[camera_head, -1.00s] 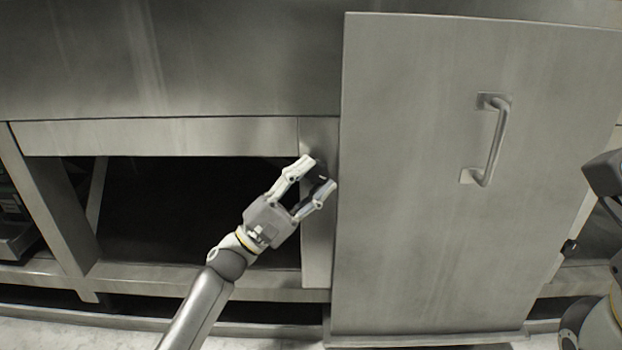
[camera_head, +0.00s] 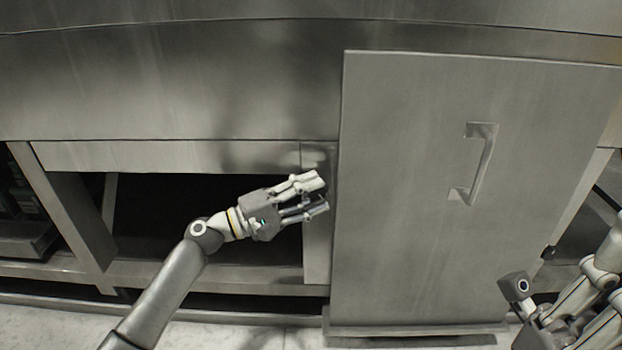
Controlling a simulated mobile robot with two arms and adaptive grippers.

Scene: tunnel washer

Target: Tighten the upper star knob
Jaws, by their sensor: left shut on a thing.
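My left gripper (camera_head: 316,194) reaches in from the lower left. Its two fingers are at the narrow steel post (camera_head: 318,250) just left of the door's left edge. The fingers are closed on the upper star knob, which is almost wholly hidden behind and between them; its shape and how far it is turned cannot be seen. The large flat steel door (camera_head: 410,200) stands upright beside the fingers, seemingly closed. Parts of my right arm show at the lower right corner, cut by the frame; its jaw state cannot be made out.
A bar handle (camera_head: 484,165) sticks out from the door's upper right. A small black knob (camera_head: 549,252) sits by the door's right edge. A dark open bay (camera_head: 170,215) lies left of the post, under a steel beam (camera_head: 150,156). Pale floor (camera_head: 40,325) shows below.

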